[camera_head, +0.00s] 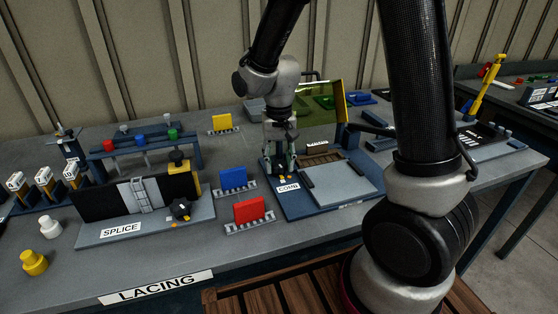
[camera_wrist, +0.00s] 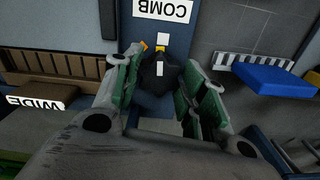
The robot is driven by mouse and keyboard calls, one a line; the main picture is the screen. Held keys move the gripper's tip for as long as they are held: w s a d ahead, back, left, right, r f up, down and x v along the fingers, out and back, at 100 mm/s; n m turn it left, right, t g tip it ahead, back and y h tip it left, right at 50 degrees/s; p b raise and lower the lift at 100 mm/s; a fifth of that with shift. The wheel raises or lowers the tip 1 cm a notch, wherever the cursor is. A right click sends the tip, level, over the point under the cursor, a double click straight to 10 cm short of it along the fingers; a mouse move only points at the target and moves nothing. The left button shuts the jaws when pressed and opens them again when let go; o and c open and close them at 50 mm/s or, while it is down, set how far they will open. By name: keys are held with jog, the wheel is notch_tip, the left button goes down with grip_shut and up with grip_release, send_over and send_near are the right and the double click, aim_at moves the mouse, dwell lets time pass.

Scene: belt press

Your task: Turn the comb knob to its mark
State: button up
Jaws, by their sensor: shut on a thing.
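The comb knob (camera_wrist: 160,75) is black and faceted, with a white stripe on top. It sits between the green-padded fingers of my gripper (camera_wrist: 161,72), which is shut on it. A small yellow piece (camera_wrist: 161,49) shows at the knob's edge, toward the COMB label (camera_wrist: 163,10). An orange mark (camera_wrist: 143,45) lies on the blue base just left of the yellow piece, so the two are close but apart. In the head view my gripper (camera_head: 280,168) points down beside the COMB label (camera_head: 288,188) and hides the knob.
The comb station's grey plate (camera_head: 340,182) lies right of my gripper. Blue (camera_head: 233,178), red (camera_head: 249,211) and yellow (camera_head: 221,121) combs stand to its left. The SPLICE station (camera_head: 121,229) with another black knob (camera_head: 181,209) is farther left. A raised olive cover (camera_head: 320,100) stands behind.

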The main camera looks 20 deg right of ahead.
aim_at(279, 163)
jog(key=shift+m, duration=0.5)
jog(key=o, duration=1)
notch_tip(279, 163, up, 12)
dwell(0.4)
